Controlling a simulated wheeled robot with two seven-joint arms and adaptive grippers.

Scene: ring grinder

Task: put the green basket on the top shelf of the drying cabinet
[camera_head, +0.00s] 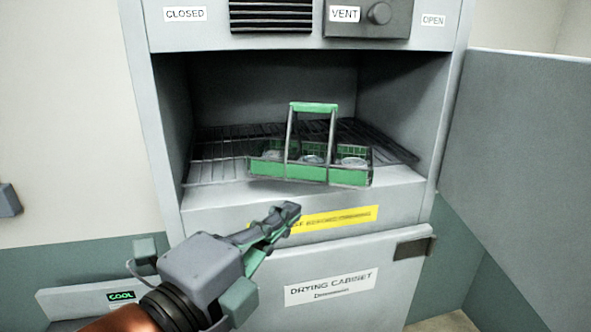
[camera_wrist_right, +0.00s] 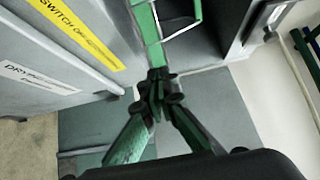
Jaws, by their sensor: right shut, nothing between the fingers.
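The green basket (camera_head: 310,172) stands upright in the drying cabinet, at the front of the wire shelf (camera_head: 215,160). It has a green-topped handle and holds several pale round items. Its front edge reaches out over the pale ledge; I cannot tell whether all of its base rests on the wires. My right gripper (camera_head: 288,214) is in front of and below the basket, with its fingers shut and empty. In the right wrist view the shut fingertips (camera_wrist_right: 157,88) lie just below part of the green basket (camera_wrist_right: 145,35). My left gripper is not in view.
The cabinet door (camera_head: 520,150) stands open at the right. A yellow label (camera_head: 340,218) marks the front below the shelf, above the lower panel (camera_head: 350,300) with a dark latch (camera_head: 413,248). The shelf has room behind and left of the basket.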

